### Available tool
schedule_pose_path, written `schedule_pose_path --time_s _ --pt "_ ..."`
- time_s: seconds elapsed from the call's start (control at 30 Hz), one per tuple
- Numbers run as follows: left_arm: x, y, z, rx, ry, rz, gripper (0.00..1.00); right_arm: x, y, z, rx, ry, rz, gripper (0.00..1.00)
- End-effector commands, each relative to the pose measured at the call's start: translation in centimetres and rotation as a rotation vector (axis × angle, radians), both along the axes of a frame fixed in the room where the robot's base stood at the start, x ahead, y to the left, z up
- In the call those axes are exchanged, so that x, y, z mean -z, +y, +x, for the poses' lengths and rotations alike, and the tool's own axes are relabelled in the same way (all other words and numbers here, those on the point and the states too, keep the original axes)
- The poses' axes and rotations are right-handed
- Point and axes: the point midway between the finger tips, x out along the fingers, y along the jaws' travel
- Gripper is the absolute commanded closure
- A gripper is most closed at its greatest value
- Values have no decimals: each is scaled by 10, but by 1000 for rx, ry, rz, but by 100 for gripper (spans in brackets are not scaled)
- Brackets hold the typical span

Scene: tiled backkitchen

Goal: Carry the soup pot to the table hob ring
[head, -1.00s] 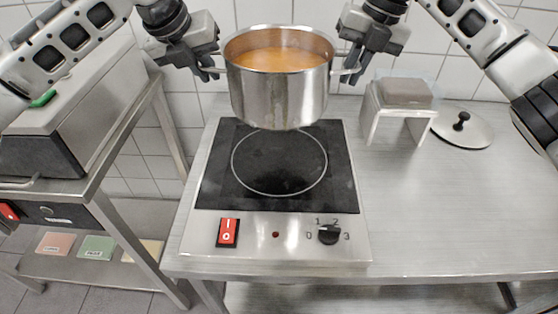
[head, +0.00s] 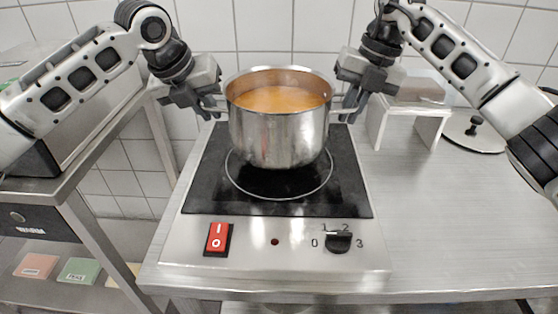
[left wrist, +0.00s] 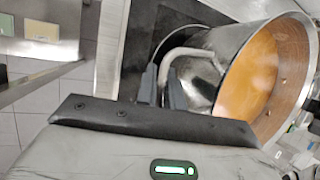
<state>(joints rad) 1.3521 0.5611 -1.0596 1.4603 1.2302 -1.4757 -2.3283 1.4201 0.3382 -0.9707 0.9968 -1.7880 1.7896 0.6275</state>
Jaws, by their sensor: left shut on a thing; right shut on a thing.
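The steel soup pot (head: 278,138), filled with orange soup, is upright over the table hob (head: 345,185). It covers the back part of the white hob ring (head: 236,184); I cannot tell whether its base touches the glass. My left gripper (head: 216,112) is shut on the pot's left handle. My right gripper (head: 342,114) is shut on the right handle. In the left wrist view, the left gripper's dark fingers (left wrist: 160,88) are at the pale looped handle (left wrist: 178,57) of the pot (left wrist: 222,50), and the soup shows inside the rim.
A small steel stand (head: 428,113) and a round lid (head: 470,132) with a black knob are to the right on the steel table (head: 440,225). The hob's red switch (head: 217,238) and black knob (head: 339,240) face front. A wheeled-side counter (head: 75,185) stands left.

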Motion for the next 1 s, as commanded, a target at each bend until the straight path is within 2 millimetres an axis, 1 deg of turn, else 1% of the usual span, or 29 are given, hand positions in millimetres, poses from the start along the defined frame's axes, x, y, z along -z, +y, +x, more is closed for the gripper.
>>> schedule_pose_path --time_s 0.03,0.37,0.97,1.0 --pt "0 6 1 -9 -2 9 100 0 -6 2 12 -2 -7 100" --pt "12 6 1 -9 -1 8 100 12 -6 1 12 -1 -7 100" --pt "52 6 1 -9 -1 8 100 52 -6 1 12 -1 -7 100" --pt "52 6 1 -9 2 10 85 52 -7 1 12 1 -9 88"
